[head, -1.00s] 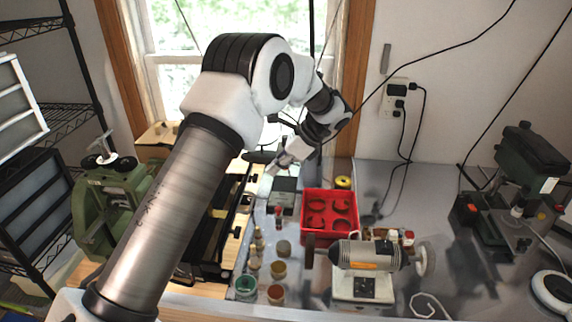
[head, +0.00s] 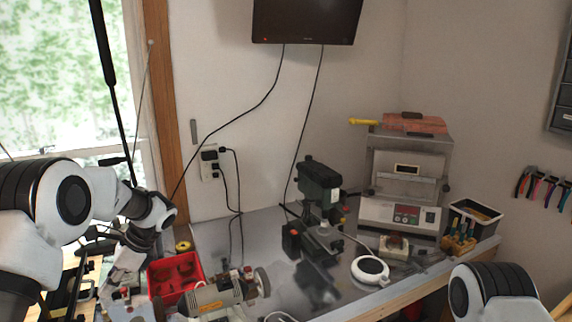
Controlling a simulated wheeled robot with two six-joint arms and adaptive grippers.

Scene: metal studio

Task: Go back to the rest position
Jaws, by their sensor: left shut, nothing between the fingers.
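My left gripper (head: 117,287) is at the lower left of the head view, at the end of the left arm that comes in from the left edge. It is shut and holds nothing, pointing down and to the left, left of the red crate (head: 153,288). Part of my right arm shows at the bottom right corner, but its gripper is out of view.
A bench grinder (head: 215,298) stands in front of the red crate. A green drill press (head: 320,190), a white round device (head: 370,270), a grey machine (head: 400,210) and a black tool bin (head: 475,215) stand farther right. A screen (head: 307,18) hangs above.

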